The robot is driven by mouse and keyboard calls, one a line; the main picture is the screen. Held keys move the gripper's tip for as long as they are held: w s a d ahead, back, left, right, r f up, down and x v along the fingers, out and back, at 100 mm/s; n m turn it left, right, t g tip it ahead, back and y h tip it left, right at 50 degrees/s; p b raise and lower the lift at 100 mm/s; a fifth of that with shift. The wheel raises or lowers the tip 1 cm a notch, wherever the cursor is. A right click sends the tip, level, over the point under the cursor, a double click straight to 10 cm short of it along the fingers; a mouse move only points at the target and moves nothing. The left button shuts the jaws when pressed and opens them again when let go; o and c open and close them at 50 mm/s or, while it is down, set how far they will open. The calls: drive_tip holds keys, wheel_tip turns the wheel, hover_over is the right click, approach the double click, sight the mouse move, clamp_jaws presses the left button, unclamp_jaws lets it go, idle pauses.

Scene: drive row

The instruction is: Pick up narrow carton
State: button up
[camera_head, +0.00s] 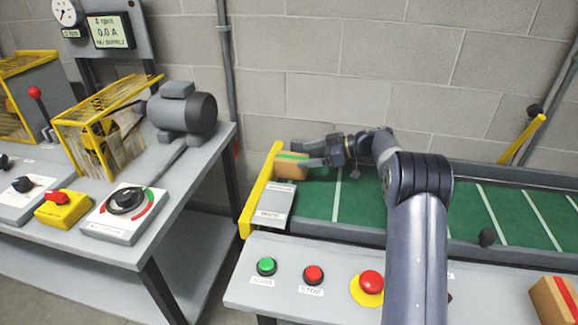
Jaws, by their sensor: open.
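A narrow brown carton (290,169) with a green stripe on top lies at the left end of the green conveyor belt (362,203), beside the yellow end stop. My gripper (303,154) points left, with its fingers apart at the carton. One finger shows behind the carton and one at its right front. I cannot tell whether the fingers touch it.
The yellow end stop (258,190) rises at the belt's left end. Green (267,266) and red (313,275) buttons and a red emergency button (371,281) sit on the front ledge. A bench (190,185) with a motor (183,110) stands left, across a gap. A block wall is behind.

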sight(296, 157)
drive_tip(key=x, duration=0.6)
drive_tip(key=shift+w+f+p, duration=0.15)
drive_tip(key=shift+f+p, duration=0.25)
drive_tip(key=c, duration=1.2)
drive_tip(key=shift+c, duration=0.4)
drive_tip(key=shift+r, duration=0.15)
